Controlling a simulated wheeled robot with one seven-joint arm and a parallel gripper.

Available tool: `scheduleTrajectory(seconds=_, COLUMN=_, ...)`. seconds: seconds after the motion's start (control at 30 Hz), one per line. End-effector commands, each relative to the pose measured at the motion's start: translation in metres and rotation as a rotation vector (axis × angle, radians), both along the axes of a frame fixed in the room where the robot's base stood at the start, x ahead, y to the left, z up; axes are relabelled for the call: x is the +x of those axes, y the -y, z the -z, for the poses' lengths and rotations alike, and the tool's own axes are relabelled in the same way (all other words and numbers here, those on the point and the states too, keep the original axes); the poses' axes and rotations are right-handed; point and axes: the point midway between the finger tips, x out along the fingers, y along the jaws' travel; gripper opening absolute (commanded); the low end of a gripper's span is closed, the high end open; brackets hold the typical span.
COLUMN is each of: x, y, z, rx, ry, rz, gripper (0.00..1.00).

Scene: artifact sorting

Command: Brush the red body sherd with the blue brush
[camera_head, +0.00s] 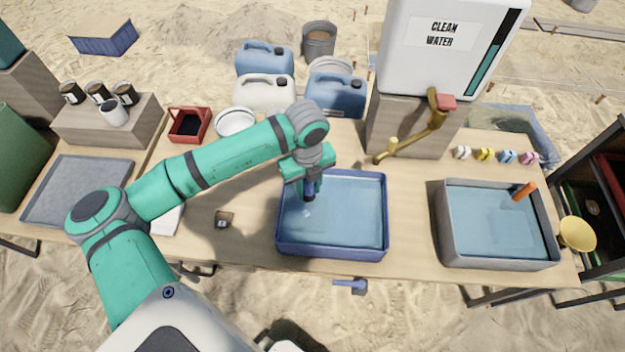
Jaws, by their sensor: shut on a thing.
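My gripper (309,180) points down over the left part of the blue basin (383,215), which holds water. It is shut on a dark blue upright thing, which looks like the handle of the blue brush (309,190). The brush's lower end is at or near the water; I cannot tell whether it touches anything. A small pale spot shows in the water just below it, too small to make out. I cannot make out the red body sherd; it may be hidden under the gripper or the water.
A grey basin (441,225) of water with an orange handle (525,192) in it stands at right. A brass tap (436,120) reaches over the table. A small dark item (224,219) lies left of the blue basin. A red box (190,125) and white bowl (235,121) stand behind.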

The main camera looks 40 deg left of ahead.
Motion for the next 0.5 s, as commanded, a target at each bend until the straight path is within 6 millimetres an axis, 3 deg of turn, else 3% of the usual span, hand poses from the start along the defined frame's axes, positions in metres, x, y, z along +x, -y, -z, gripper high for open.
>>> scheduleTrajectory(seconds=0.5, x=-0.001, y=0.0, z=0.052, rx=-0.003, ry=-0.001, rz=-0.003, gripper=0.08)
